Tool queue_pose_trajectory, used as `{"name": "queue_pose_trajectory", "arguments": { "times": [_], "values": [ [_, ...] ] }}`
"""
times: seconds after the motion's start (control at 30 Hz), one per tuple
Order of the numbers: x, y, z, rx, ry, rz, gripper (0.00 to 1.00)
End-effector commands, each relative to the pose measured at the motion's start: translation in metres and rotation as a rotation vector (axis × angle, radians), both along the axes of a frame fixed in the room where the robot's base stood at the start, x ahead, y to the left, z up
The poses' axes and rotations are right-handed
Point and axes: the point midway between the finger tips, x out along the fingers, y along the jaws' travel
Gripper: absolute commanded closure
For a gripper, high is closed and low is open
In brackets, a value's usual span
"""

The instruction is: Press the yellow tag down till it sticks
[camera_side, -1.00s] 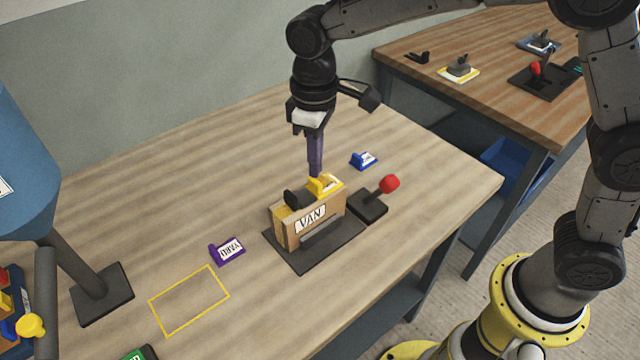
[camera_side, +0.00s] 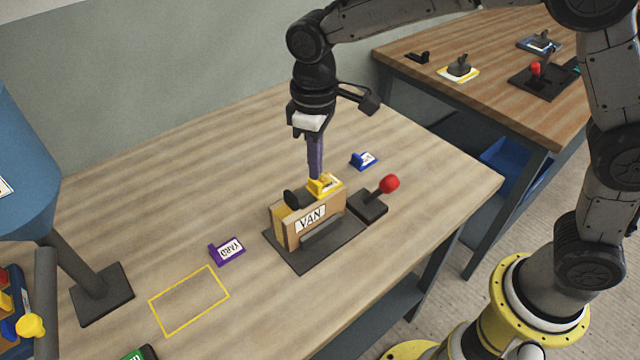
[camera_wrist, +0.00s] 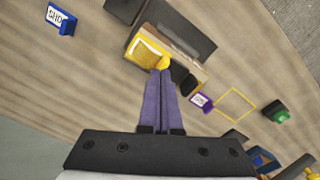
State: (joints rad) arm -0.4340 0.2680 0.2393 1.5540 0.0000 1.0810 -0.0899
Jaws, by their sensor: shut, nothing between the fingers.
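The yellow tag (camera_side: 324,186) lies on top of a brown box (camera_side: 292,232) labelled VAN, at the box's right end. In the wrist view the yellow tag (camera_wrist: 147,53) shows flat on the box top, with a raised yellow part at the fingertips. My gripper (camera_side: 316,176) points straight down, its purple fingers shut and empty. Its tips are at the yellow tag's raised part and look in contact with it. In the wrist view my gripper (camera_wrist: 163,72) hides part of the tag's near side. I cannot tell whether the tag is stuck.
The box stands in a dark holder (camera_side: 300,262), with a black piece (camera_side: 296,199) on its top. A red-knobbed lever (camera_side: 389,184) stands close at right. A yellow outline (camera_side: 190,300) is empty.

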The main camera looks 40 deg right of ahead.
Motion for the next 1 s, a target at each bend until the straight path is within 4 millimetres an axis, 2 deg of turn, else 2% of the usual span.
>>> {"name": "queue_pose_trajectory", "arguments": {
  "times": [1.0],
  "values": [
    [0.0, 0.0, -0.012, -0.001, 0.001, 0.0, 1.0]
  ]
}}
